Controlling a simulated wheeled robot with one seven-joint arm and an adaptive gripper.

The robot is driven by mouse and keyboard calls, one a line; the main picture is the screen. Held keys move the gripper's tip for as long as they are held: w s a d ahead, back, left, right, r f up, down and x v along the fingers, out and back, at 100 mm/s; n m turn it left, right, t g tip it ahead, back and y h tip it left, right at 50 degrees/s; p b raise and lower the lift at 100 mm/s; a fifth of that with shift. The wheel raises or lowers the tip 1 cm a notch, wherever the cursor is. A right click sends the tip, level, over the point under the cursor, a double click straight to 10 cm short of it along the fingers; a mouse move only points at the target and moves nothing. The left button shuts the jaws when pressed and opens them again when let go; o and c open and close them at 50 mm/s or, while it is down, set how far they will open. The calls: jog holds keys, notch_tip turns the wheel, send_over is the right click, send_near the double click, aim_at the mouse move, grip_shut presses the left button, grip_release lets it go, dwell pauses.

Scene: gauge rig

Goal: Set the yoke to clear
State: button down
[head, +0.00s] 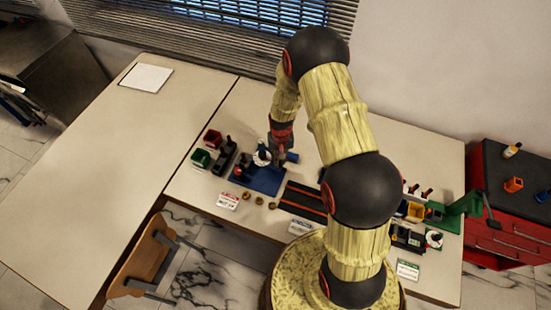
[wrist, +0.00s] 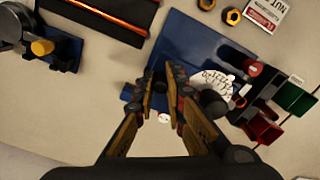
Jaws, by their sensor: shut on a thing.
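A blue gauge rig (head: 266,182) stands on the table below my arm; it also shows in the wrist view (wrist: 190,52). A white lettered dial (wrist: 212,84) sits on it, with a round black knob (wrist: 214,103) in front of the dial. My gripper (wrist: 160,80) is shut on a small dark part at the rig, beside the dial. This part seems to be the yoke, but the fingers hide most of it. Its setting cannot be read. In the head view my gripper (head: 280,150) is small and just right of the dial (head: 262,156).
Red (wrist: 262,128) and green (wrist: 293,98) bins stand beside the rig. Brass nuts (wrist: 233,16) and a label card (wrist: 267,12) lie near its edge. A dark tray with orange strips (head: 303,201) lies to its right in the head view. The table's left part is mostly clear.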

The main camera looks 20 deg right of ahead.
jog(key=shift+s, duration=0.1)
jog(key=c, duration=2)
grip_release()
jog(key=shift+s+d, duration=0.1)
jog(key=shift+d, duration=0.1)
jog(key=shift+o, duration=0.6)
jog(key=shift+o, duration=0.4)
jog(key=shift+a, duration=0.1)
notch_tip(320, 180, up, 12)
jog(key=shift+f, duration=0.1)
